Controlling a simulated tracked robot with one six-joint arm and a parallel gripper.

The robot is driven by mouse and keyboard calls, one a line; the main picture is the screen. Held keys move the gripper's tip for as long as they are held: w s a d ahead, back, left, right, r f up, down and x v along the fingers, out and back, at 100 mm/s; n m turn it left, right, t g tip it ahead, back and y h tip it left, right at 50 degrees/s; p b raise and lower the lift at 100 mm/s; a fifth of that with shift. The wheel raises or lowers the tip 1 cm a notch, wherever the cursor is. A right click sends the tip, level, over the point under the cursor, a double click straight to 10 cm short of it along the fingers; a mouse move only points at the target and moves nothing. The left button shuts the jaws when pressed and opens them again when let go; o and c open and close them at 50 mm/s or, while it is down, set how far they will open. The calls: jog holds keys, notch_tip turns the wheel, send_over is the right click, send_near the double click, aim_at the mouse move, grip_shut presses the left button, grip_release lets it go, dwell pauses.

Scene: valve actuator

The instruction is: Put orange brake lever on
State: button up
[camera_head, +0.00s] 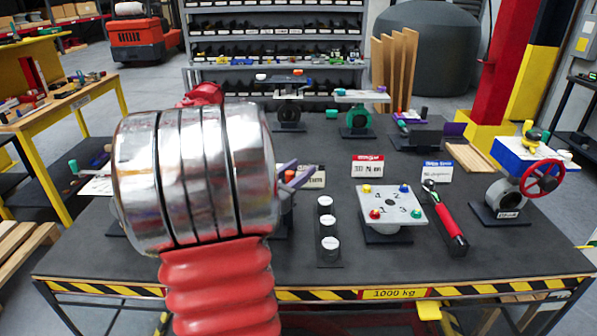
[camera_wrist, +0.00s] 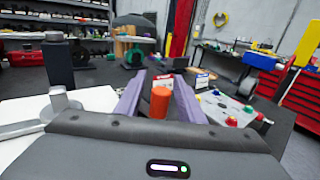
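An orange, upright, knob-like piece (camera_wrist: 160,103) shows between the two purple fingers of my gripper (camera_wrist: 160,84) in the wrist view. The fingers stand apart, with a gap on each side of the piece, so my gripper looks open. I cannot tell whether the piece is the brake lever's end, nor its exact depth. My silver and red arm hides most of that area, including what stands below the patch.
Several devices stand behind. The table's front right is clear.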

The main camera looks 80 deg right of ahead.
jog(key=shift+c, duration=0.4)
grip_shut()
jog(key=shift+m+g, duration=0.3)
jog(key=shift+g, duration=0.1)
jog(key=shift+w+a+m+g+y, duration=0.15)
jog(key=shift+a+m+g+y, duration=0.1)
jog(key=shift+m+g+y, duration=0.65)
jog(key=shift+o, duration=0.4)
grip_release()
jog(key=shift+a, duration=0.1)
